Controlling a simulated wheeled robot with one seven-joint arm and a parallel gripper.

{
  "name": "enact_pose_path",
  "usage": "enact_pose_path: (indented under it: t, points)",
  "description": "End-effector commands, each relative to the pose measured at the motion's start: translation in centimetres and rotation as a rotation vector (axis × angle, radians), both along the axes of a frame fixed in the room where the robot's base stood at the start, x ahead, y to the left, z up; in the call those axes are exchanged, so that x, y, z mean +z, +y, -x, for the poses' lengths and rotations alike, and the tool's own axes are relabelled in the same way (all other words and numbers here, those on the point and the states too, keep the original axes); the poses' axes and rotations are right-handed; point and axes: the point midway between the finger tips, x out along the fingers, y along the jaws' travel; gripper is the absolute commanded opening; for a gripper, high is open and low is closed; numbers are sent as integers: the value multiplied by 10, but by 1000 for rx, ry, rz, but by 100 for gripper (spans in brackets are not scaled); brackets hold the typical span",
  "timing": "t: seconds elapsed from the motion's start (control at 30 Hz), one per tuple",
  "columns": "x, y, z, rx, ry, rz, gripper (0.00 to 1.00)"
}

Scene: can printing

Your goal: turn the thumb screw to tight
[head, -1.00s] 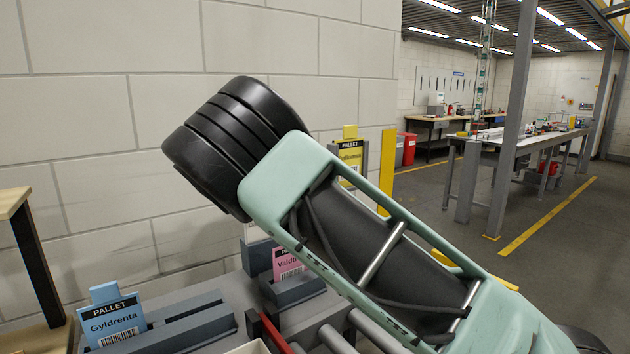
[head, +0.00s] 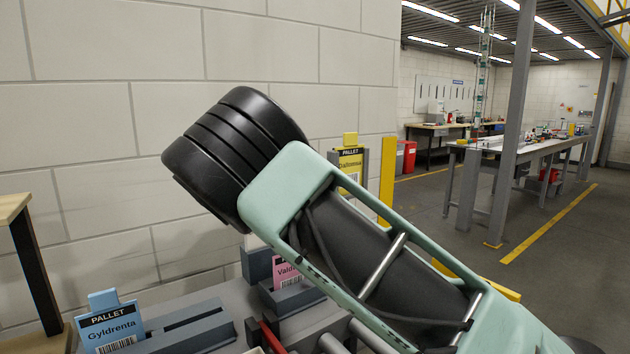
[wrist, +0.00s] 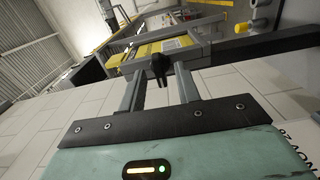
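In the wrist view, a small black thumb screw (wrist: 159,66) shows at the top centre, on a grey framed fixture (wrist: 205,52) with a yellow panel. My gripper (wrist: 157,75) points toward it, with its two grey fingers apart. The screw appears between the fingertips. I cannot tell whether the fingers reach around it or stop short, and no contact is visible. How tight the screw is cannot be read. In the head view my own arm fills the centre, and neither the gripper nor the screw can be seen.
In the head view, a blue Gyldrenta card (head: 112,325), a pink card (head: 287,273) and a yellow card (head: 350,165) stand in holders. A block wall (head: 90,110) is behind my arm. A long table (head: 530,150) and pillar stand at the right, with open floor.

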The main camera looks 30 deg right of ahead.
Motion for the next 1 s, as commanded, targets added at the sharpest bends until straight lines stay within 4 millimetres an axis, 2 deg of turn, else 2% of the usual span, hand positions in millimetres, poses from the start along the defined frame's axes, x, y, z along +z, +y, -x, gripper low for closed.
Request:
enact_pose_path:
  t: [0.17,0.5,0.7,0.83,1.0]
  points:
    - [-2,23,0,5,-2,-1,33]
    - [-2,102,3,5,-2,-1,33]
    - [-2,143,4,3,-2,0,33]
    - [-1,161,5,3,-1,0,33]
    - [-1,172,6,1,0,-1,33]
